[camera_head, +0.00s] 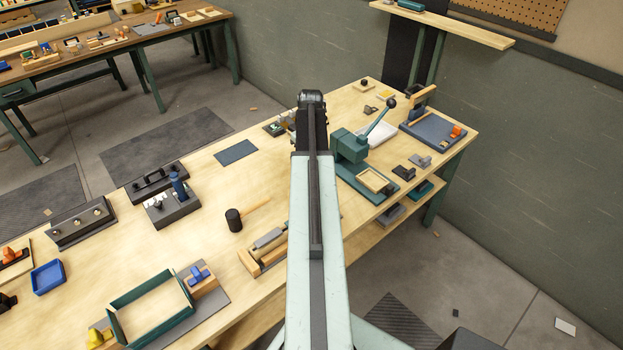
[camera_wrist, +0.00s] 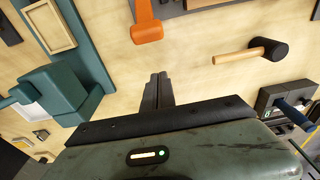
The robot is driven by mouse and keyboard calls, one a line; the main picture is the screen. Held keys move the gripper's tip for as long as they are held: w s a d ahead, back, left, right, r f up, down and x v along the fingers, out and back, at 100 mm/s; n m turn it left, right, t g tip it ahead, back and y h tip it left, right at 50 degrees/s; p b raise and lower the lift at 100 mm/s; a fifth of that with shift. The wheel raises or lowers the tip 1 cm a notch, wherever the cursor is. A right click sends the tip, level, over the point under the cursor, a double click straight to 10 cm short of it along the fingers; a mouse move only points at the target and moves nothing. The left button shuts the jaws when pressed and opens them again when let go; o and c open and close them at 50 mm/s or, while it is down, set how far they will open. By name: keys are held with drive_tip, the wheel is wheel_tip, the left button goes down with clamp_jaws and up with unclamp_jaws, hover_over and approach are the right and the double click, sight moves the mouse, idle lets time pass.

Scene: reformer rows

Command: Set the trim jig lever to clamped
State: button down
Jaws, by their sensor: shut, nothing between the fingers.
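My gripper (camera_wrist: 158,77) is shut and empty in the wrist view, its dark fingers over bare bench top. In the head view my arm hides it. I cannot tell for sure which fixture is the trim jig. An orange handle (camera_wrist: 148,24) lies just beyond the fingertips in the wrist view, apart from them, and its far end leaves the picture; my arm seems to cover it in the head view. A green press (camera_head: 350,146) has a raised, tilted lever with a black knob (camera_head: 391,102). A blue board (camera_head: 432,131) at the far right carries an orange piece (camera_head: 456,131).
A mallet (camera_head: 234,219) lies left of my arm; it also shows in the wrist view (camera_wrist: 268,49). A grey block with a blue handle (camera_head: 178,186) and a green frame (camera_head: 150,304) stand further left. Bare bench lies around a dark blue mat (camera_head: 236,152).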

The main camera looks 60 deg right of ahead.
drive_tip(key=shift+f, duration=0.1)
wheel_tip(320, 180, down, 11)
drive_tip(key=b, duration=1.1)
drive_tip(key=s+r+p, duration=0.2)
drive_tip(key=s, duration=0.1)
drive_tip(key=shift+a, duration=0.35)
